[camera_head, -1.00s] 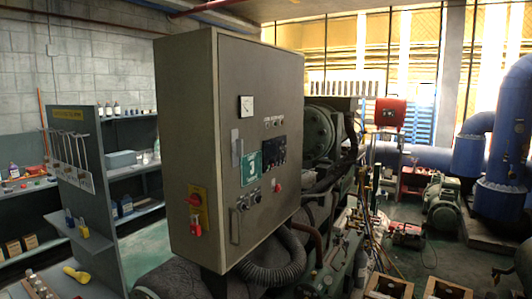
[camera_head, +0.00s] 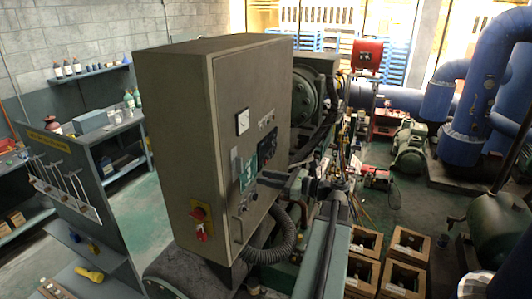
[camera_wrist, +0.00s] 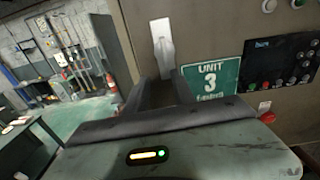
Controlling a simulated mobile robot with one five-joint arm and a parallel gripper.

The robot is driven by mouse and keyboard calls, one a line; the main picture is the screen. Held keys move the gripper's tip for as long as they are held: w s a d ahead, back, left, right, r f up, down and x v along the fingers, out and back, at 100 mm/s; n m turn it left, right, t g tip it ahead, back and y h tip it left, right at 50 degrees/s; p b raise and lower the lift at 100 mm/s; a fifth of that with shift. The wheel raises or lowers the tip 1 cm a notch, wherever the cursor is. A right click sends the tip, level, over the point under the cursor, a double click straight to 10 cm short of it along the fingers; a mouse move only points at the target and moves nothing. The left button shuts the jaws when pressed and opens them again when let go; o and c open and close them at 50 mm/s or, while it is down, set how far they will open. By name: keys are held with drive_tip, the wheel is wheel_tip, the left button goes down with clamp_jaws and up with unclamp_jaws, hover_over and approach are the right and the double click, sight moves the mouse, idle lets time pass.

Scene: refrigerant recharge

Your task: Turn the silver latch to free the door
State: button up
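The silver latch (camera_wrist: 162,45) is a slim upright metal plate on the cabinet door (camera_wrist: 215,25), left of the green UNIT 3 sign (camera_wrist: 210,77). In the head view the cabinet (camera_head: 225,130) stands in the middle and its door looks shut. My gripper (camera_wrist: 168,84) is open in the wrist view, with its two dark fingers apart and nothing between them that I can make out. The fingertips are just below the latch's lower end in the picture; I cannot tell whether they touch it. In the head view my arm reaches toward the door from the right.
A red switch on yellow (camera_head: 201,217) is on the cabinet's side. Wooden crates (camera_head: 408,243) stand at lower right, and a grey shelf unit (camera_head: 72,185) is at left.

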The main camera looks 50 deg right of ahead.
sight(242, 166)
drive_tip(key=shift+m, duration=0.4)
drive_tip(key=w, duration=0.2)
drive_tip(key=w+r, duration=0.1)
drive_tip(key=w, duration=0.2)
drive_tip(key=w+a, duration=0.1)
drive_tip(key=w, duration=0.2)
drive_tip(key=shift+r, duration=0.25)
drive_tip(key=shift+w, duration=0.2)
drive_tip(key=shift+c, duration=0.9)
clamp_jaws()
drive_tip(key=shift+s, duration=0.1)
